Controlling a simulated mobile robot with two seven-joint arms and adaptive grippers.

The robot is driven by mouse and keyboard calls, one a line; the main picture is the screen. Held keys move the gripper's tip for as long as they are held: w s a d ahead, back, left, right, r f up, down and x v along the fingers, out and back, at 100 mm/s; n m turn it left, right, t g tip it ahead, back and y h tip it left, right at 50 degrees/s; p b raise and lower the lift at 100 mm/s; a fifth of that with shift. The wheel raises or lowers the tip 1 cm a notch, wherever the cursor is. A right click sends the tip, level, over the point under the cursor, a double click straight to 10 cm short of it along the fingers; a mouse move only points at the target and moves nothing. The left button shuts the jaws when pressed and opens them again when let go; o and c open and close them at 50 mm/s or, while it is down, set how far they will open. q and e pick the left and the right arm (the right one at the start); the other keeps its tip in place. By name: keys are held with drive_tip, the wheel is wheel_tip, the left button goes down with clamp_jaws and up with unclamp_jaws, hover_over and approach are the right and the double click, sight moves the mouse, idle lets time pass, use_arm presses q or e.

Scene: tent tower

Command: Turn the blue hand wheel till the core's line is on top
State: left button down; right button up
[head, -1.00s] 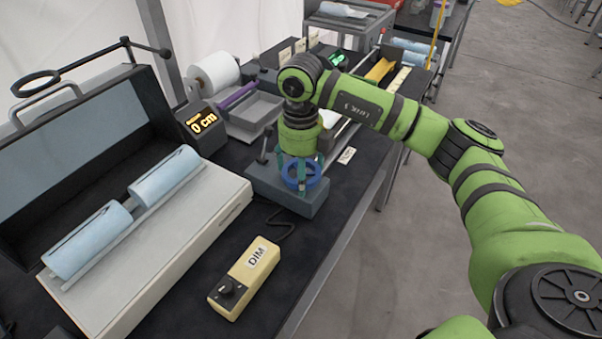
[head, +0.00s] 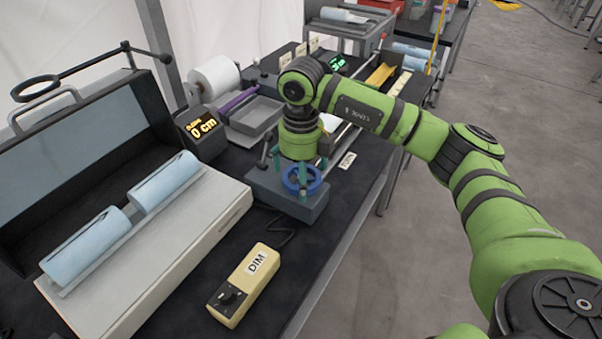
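The blue hand wheel (head: 315,184) lies on top of a grey block (head: 262,190) at the front edge of the dark table. My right gripper (head: 305,175) points down at the wheel from above, its teal fingers at the wheel's rim and middle. Whether the fingers press on the wheel is too small to tell. Which core the wheel turns cannot be told. My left gripper is out of view.
A yellow DIM box (head: 245,285) with a black knob stands in front of the wheel block. A display (head: 203,128) reads 0 cm. A grey tray (head: 255,115) and a white roll (head: 215,75) stand behind.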

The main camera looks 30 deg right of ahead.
wheel_tip(320, 180, up, 12)
idle(0.4)
drive_tip(key=shift+f, duration=0.2)
